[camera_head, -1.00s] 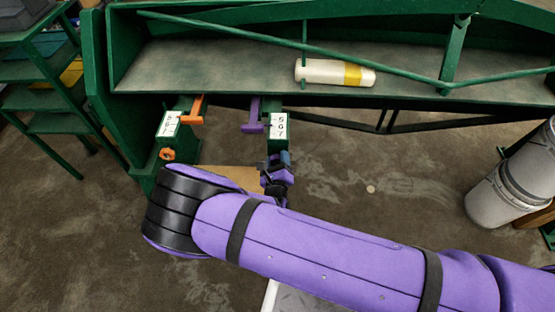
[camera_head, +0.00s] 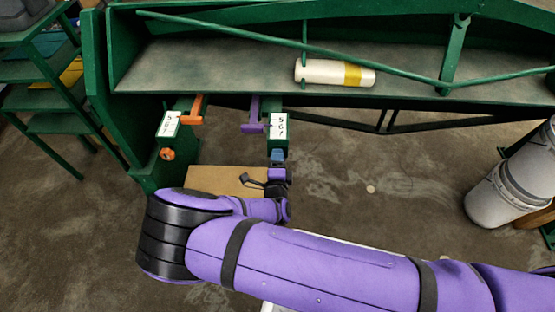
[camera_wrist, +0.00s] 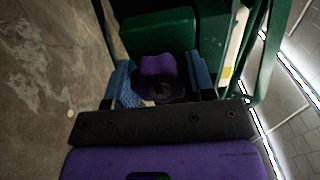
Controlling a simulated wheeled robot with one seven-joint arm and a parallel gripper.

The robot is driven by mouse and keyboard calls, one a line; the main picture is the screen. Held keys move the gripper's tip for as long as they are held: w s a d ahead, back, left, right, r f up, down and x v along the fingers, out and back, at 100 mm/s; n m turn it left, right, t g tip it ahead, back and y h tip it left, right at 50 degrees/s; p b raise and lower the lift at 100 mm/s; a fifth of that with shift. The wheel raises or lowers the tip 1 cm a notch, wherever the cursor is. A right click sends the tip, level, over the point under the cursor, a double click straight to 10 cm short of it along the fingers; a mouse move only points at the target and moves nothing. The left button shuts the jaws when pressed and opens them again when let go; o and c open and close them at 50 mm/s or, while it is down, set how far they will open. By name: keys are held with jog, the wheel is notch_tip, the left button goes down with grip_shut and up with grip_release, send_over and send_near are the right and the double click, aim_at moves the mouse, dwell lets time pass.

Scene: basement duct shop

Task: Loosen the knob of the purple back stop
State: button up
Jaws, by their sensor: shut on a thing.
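The purple back stop (camera_head: 254,115) sits on a green bar under the bench edge, beside a white scale label (camera_head: 278,125). In the wrist view its purple knob (camera_wrist: 158,68) stands between the two blue fingertips of my gripper (camera_wrist: 160,85), in front of a green block. My gripper (camera_head: 278,157) is shut on the knob. In the head view my gripper covers the knob, and my purple arm crosses the lower part of the picture.
An orange back stop (camera_head: 192,112) with an orange knob (camera_head: 167,154) sits to the left on its own green bar. A white cylinder with a yellow band (camera_head: 335,72) lies on the green bench. Grey buckets (camera_head: 500,190) stand at right. Open floor lies between.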

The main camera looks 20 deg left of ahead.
jog(key=n, duration=0.6)
jog(key=shift+s+f, duration=0.1)
dwell(0.6)
jog(key=o, duration=0.9)
